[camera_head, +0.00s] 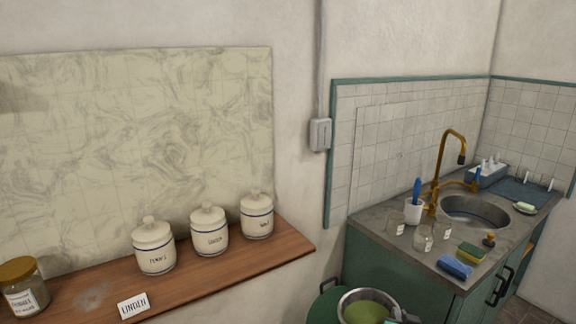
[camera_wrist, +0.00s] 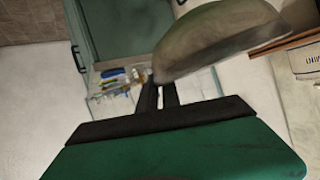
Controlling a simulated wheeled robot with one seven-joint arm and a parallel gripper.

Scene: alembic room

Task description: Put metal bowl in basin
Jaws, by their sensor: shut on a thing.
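The metal bowl (camera_head: 352,293) shows at the bottom of the head view, with its rim up and a yellow-green inside. In the wrist view the bowl (camera_wrist: 215,40) fills the upper middle, seen from its outer side. My gripper (camera_wrist: 160,82) is shut on the bowl's edge; its two dark fingers meet the bowl there. In the head view my gripper (camera_head: 402,316) is partly cut off at the bottom, right of the bowl. The basin (camera_head: 474,209) is a round metal sink set in the grey counter at the right. No bowl is in it.
The counter (camera_head: 402,257) carries glass jars (camera_head: 423,238), a white cup with a blue brush (camera_head: 413,208), sponges (camera_head: 456,266) and a brass tap (camera_head: 440,185). A wooden shelf (camera_head: 215,267) with lidded white jars (camera_head: 153,246) is at left. Green cabinet doors (camera_head: 485,297) stand below the counter.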

